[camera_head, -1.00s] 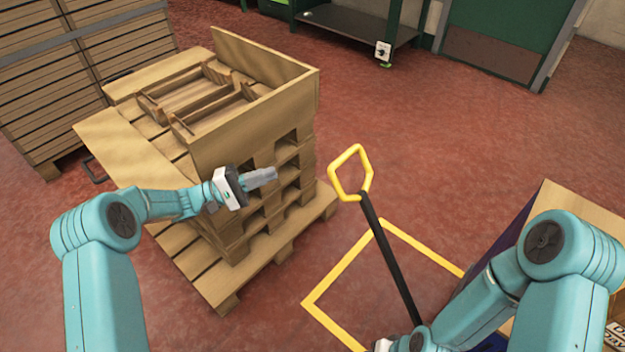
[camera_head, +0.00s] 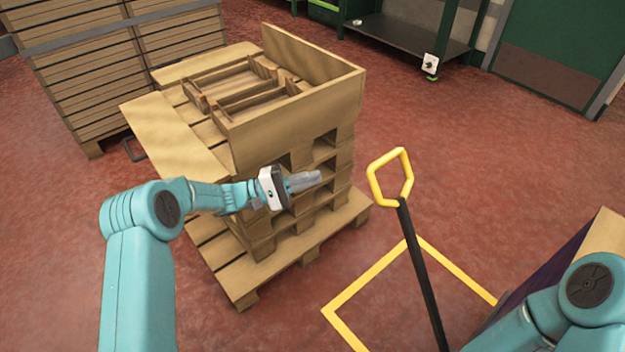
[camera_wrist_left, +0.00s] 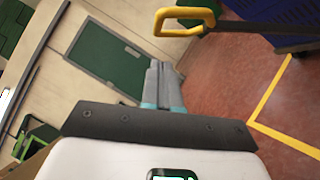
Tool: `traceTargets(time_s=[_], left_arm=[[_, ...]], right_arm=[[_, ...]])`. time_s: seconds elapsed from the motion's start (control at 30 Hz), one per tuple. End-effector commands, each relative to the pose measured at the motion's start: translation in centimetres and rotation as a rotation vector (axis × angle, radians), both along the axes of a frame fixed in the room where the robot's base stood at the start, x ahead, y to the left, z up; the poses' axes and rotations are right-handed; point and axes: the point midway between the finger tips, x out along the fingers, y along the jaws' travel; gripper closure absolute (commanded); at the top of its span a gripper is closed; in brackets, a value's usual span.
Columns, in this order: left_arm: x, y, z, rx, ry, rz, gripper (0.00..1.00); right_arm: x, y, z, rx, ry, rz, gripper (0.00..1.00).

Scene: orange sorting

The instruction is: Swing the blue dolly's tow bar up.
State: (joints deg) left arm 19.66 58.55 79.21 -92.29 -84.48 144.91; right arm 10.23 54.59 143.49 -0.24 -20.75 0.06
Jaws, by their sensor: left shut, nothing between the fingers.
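The tow bar is a black pole (camera_head: 424,270) with a yellow loop handle (camera_head: 390,178) at its upper end. It stands tilted upward, and its lower end is out of the head view. My left gripper (camera_head: 312,178) is shut and empty, to the left of the handle and apart from it. In the left wrist view the yellow handle (camera_wrist_left: 184,12) shows at the top, beyond the shut fingers (camera_wrist_left: 161,80). A blue thing at the top right of that view may be the dolly; I cannot tell. My right arm enters at the lower right, its gripper out of view.
A pallet stack (camera_head: 240,288) with a wooden crate (camera_head: 300,112) stands behind my left gripper. A yellow floor outline (camera_head: 372,275) surrounds the bar's lower part. A box (camera_head: 598,240) stands at the right. The red floor beyond the handle is clear.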

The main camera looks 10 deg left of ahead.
Motion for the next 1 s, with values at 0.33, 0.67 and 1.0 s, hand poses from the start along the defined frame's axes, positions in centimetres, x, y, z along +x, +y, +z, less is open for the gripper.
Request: traceTargets(time_s=[0.33, 0.67, 1.0], left_arm=[[2.5, -6.8, 1.5, 0.001, -0.002, -0.003, 1.0], [1.1, -9.5, 3.0, 0.001, -0.001, 0.0, 1.0], [1.0, -9.6, 3.1, 0.001, -0.001, 0.0, 1.0]], right_arm=[[0.4, -0.4, -2.0, -0.002, -0.007, -0.016, 0.57], [0.6, -0.6, -2.8, -0.004, -0.011, -0.024, 0.57], [0.6, -0.6, -2.7, -0.004, -0.011, -0.024, 0.57]])
